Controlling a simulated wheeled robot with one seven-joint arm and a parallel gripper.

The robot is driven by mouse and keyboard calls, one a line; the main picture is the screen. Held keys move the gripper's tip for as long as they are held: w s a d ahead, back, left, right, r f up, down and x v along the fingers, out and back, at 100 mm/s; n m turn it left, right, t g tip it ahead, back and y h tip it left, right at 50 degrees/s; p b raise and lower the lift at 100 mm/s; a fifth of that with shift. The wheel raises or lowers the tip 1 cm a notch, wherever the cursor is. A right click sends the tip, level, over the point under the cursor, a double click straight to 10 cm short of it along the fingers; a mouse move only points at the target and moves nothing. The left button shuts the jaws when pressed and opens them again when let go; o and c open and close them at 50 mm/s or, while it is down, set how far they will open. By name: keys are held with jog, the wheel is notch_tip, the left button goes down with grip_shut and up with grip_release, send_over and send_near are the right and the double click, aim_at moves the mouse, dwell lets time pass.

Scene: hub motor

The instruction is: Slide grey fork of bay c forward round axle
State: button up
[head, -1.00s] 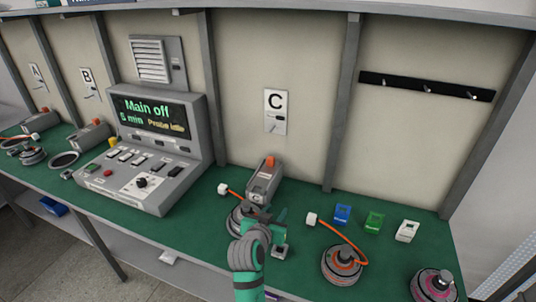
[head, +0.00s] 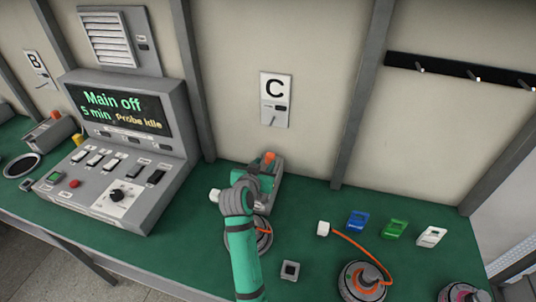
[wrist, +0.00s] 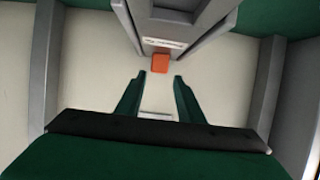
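The bay C unit (head: 272,186) is a grey box with an orange knob (head: 269,157) at its back, below the C sign (head: 275,99). My gripper (head: 262,180) is over this unit and covers much of it. In the wrist view my gripper (wrist: 159,80) has its two green fingers apart with nothing between them. The orange knob (wrist: 160,63) shows just beyond the fingertips, at the end of the grey body (wrist: 172,20). A hub motor (head: 265,238) lies in front, partly behind my arm. I cannot make out the grey fork or the axle.
A control console (head: 130,150) reading "Main off" stands to the left.

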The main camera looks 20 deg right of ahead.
aim_at(270, 158)
jog(key=x, duration=0.7)
jog(key=shift+s+d, duration=0.15)
jog(key=shift+s, duration=0.05)
jog(key=shift+w+d+f, duration=0.25)
jog(key=shift+w+f, duration=0.05)
jog(key=shift+w, duration=0.25)
